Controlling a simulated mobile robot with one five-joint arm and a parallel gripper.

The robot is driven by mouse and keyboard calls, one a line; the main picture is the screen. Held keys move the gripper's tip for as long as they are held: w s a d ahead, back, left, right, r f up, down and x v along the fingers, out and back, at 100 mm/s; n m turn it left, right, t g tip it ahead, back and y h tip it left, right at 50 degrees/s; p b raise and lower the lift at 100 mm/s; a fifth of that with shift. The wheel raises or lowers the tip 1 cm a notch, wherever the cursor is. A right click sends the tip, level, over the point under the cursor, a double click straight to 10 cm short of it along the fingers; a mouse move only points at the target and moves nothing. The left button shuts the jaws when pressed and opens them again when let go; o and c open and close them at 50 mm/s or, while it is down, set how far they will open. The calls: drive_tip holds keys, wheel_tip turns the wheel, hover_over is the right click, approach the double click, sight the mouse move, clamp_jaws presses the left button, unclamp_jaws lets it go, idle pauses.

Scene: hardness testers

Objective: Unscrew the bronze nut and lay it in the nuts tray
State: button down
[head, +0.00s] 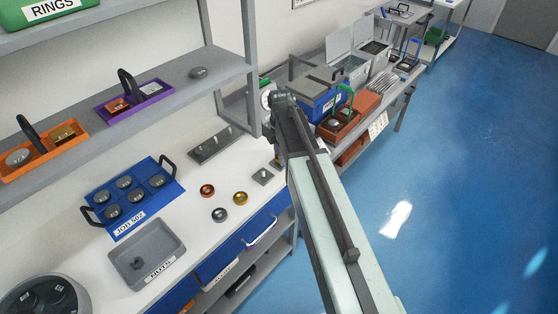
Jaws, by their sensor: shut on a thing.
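The grey nuts tray (172,238) sits on the white bench at lower left, with its label at the front and one small dark nut (138,263) inside. My gripper (277,161) points down at the bench's right end. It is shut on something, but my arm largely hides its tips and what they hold. I cannot make out a bronze nut there. A small grey plate with a short stud (263,177) lies just left of the gripper. A copper-coloured ring-shaped piece (207,190) lies further left; I cannot tell whether it is a nut.
A steel-coloured piece (219,214) and a brass-coloured one (241,198) lie on the bench. A blue JOB 502 tray (128,222) holds several round pieces. A grey stud rack (212,146) stands behind. Shelves (180,90) overhang the back. Open blue floor (470,200) lies right.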

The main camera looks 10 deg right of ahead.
drive_tip(key=shift+s+a, duration=0.1)
drive_tip(key=shift+a, duration=0.05)
drive_tip(key=n, duration=0.4)
drive_tip(key=shift+n, duration=0.3)
drive_tip(key=shift+r+p, duration=1.85)
drive_tip(key=shift+f, duration=0.1)
